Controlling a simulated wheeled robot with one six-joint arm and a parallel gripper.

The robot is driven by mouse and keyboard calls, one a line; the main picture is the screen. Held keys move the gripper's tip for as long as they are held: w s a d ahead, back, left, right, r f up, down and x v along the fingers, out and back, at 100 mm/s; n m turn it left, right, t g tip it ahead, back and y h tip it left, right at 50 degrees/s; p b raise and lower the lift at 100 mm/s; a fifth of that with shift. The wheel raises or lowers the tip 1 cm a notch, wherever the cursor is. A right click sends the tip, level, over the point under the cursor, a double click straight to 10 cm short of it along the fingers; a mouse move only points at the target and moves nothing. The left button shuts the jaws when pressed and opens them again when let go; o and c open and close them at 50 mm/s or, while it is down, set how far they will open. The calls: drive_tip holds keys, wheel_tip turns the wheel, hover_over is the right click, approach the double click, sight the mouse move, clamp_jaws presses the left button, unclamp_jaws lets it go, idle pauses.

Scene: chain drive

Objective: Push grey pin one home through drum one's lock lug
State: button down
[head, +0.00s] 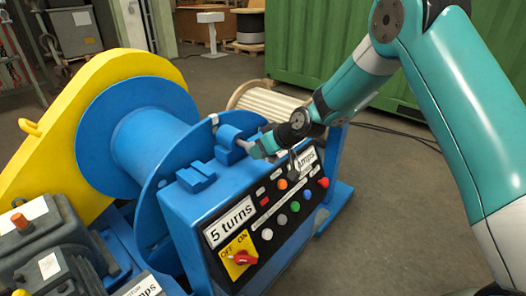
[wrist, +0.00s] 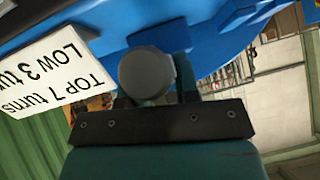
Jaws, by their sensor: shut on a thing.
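Drum one (head: 150,140) is a blue drum with wide flanges, at the left of the head view. A blue lock lug (head: 230,143) stands at its right flange, on top of the blue control box. My gripper (head: 256,148) reaches in from the right and is shut on grey pin one (head: 243,146), beside the lug. In the wrist view the pin's round grey end (wrist: 147,75) shows between the fingers of my gripper (wrist: 150,95), with blue metal just beyond. The pin's far end is hidden, so I cannot tell how deep it sits in the lug.
The control box (head: 195,215) has several coloured buttons, a red switch (head: 243,258) and a "5 turns" label. A yellow guard (head: 110,70) stands behind the drum. A white placard (wrist: 55,70) is close to my gripper in the wrist view. Open floor (head: 400,200) lies right.

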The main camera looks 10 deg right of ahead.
sight(253, 144)
drive_tip(key=shift+w+a+r, duration=0.1)
drive_tip(key=shift+w+a, duration=0.5)
drive_tip(key=shift+w, duration=0.2)
drive_tip(key=shift+w+a, duration=0.6)
drive_tip(key=shift+w, duration=0.2)
drive_tip(key=c, duration=0.8)
unclamp_jaws()
drive_tip(key=shift+d, duration=0.1)
drive_tip(key=b+v, duration=0.2)
drive_tip(key=v, duration=1.5)
drive_tip(key=shift+s+r, duration=0.1)
drive_tip(key=shift+r, duration=0.05)
